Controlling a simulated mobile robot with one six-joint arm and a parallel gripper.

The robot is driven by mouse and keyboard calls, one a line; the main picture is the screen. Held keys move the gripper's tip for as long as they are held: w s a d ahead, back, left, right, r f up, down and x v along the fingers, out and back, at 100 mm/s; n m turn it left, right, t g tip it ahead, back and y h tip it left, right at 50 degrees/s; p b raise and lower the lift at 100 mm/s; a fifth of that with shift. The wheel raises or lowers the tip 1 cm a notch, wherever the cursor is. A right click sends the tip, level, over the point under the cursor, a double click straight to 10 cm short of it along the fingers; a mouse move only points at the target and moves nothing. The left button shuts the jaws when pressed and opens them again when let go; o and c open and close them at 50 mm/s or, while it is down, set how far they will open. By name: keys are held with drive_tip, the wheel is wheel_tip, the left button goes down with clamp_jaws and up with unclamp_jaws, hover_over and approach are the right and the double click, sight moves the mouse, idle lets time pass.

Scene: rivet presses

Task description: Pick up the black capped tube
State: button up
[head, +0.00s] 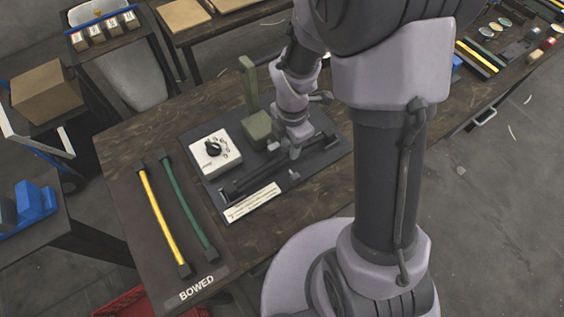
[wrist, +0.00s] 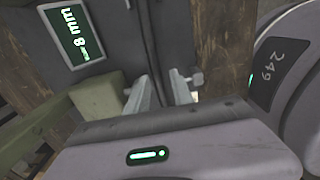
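A long black capped tube (head: 258,177) appears to lie slantwise on a dark fixture plate (head: 208,194), low against its dark surface. My gripper (head: 295,150) is over the plate, close to the right part of the tube, and my arm hides some of that area.
On the plate are a white dial box (head: 214,153) and a green block with an upright post (head: 250,85). A yellow tube (head: 160,215) and a green tube (head: 188,205) lie on a mat labelled BOWED.

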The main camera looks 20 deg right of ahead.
drive_tip(key=f, duration=0.1)
drive_tip(key=f+b, duration=0.1)
drive_tip(key=f, duration=0.2)
drive_tip(key=shift+d+b, duration=0.25)
drive_tip(key=shift+b, duration=0.1)
drive_tip(key=shift+r, duration=0.15)
clamp_jaws()
drive_tip(key=shift+r, duration=0.1)
